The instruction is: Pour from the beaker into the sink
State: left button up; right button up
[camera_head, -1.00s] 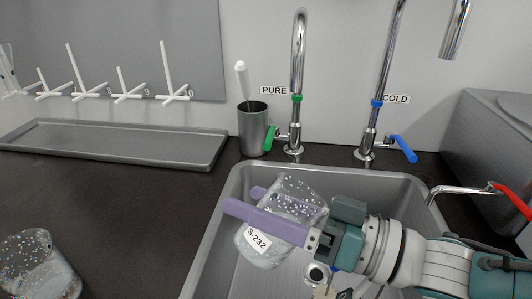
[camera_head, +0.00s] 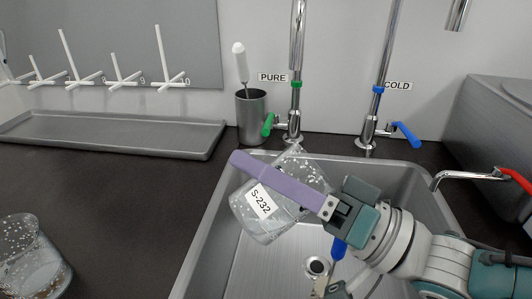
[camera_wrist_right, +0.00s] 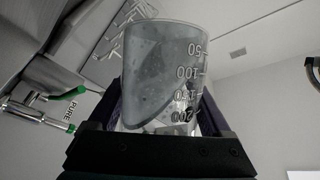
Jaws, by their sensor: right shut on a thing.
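The wrist view shows the beaker (camera_wrist_right: 150,75) between the dark fingers, with marks from 50 to 200. A slanted grey boundary shows inside its glass; I cannot tell how much liquid it holds. No falling stream is visible. My left gripper is not in view.
Another clear beaker (camera_head: 35,262) stands on the dark counter at the lower left. A metal cup (camera_head: 251,120) with a white-handled tool stands behind the sink. The PURE tap (camera_head: 296,60) and COLD tap (camera_head: 382,75) rise behind it. A long grey tray (camera_head: 110,135) lies at the back left.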

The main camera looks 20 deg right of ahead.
aim_at(291, 147)
jog(key=shift+d+r+m+t+b, duration=0.25)
jog(key=shift+r+m+t+b, duration=0.4)
jog(key=shift+m, duration=0.25)
jog(key=shift+d+r+m+t, duration=0.15)
jog(key=shift+r+m+t, duration=0.05)
jog(key=shift+m+t, duration=0.4)
jog(key=shift+d+r+m+t+b, duration=0.3)
jog(key=shift+d+m, duration=0.2)
jog(key=shift+m, duration=0.1)
jog(key=shift+d+r+m+t+h, duration=0.2)
jog(key=shift+d+m+t+h, duration=0.2)
jog(key=shift+d+m+t, duration=0.25)
jog(key=shift+d+r+m+t+h+b, duration=0.3)
jog(key=shift+m+t+h+b, duration=0.15)
jog(key=shift+m, duration=0.5)
jog(key=shift+d+r+m+t+h+b, duration=0.25)
jog(key=shift+m+t+h+b, duration=0.2)
jog(key=shift+m, duration=0.45)
